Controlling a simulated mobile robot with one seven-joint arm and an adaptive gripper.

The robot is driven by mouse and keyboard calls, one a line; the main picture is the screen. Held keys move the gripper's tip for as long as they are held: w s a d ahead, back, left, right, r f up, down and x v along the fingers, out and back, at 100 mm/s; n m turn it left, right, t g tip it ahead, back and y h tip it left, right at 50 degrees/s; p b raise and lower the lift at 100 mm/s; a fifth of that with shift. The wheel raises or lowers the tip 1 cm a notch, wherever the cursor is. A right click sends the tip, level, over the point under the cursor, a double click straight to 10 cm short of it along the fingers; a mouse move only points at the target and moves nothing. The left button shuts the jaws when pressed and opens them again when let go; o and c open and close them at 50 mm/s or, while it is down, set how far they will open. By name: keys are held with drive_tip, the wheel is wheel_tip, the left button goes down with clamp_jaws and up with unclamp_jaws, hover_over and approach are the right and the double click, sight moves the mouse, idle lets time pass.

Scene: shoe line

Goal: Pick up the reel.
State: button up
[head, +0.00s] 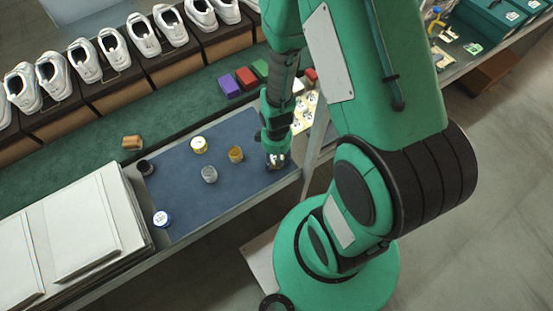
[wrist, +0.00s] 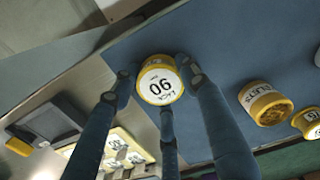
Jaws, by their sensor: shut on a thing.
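The reel (wrist: 160,80) is a short round yellow piece with a white end label that reads "LACE" and "90". My gripper (wrist: 158,82) has its three dark blue fingers closed around the reel in the wrist view, with the label facing the camera. In the head view my gripper (head: 276,160) points down at the right end of the blue mat (head: 185,190). The reel is mostly hidden by the fingers there. I cannot tell whether it touches the mat.
White sneakers (head: 100,55) line the back. White boxes (head: 85,230) lie at front left.

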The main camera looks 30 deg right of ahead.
drive_tip(key=shift+r, duration=0.15)
wheel_tip(320, 180, up, 10)
drive_tip(key=p, duration=0.2)
drive_tip(key=shift+p, duration=0.35)
drive_tip(key=shift+w, duration=0.1)
idle(0.5)
drive_tip(key=w+a, duration=0.4)
drive_tip(key=w, duration=0.7)
drive_tip(key=w+a+p, duration=0.1)
drive_tip(key=w+a, duration=0.3)
drive_tip(key=w, duration=0.7)
drive_tip(key=shift+m, duration=0.3)
drive_tip(key=shift+f+b, duration=0.4)
drive_tip(key=shift+f, duration=2.75)
drive_tip(key=shift+f, duration=0.1)
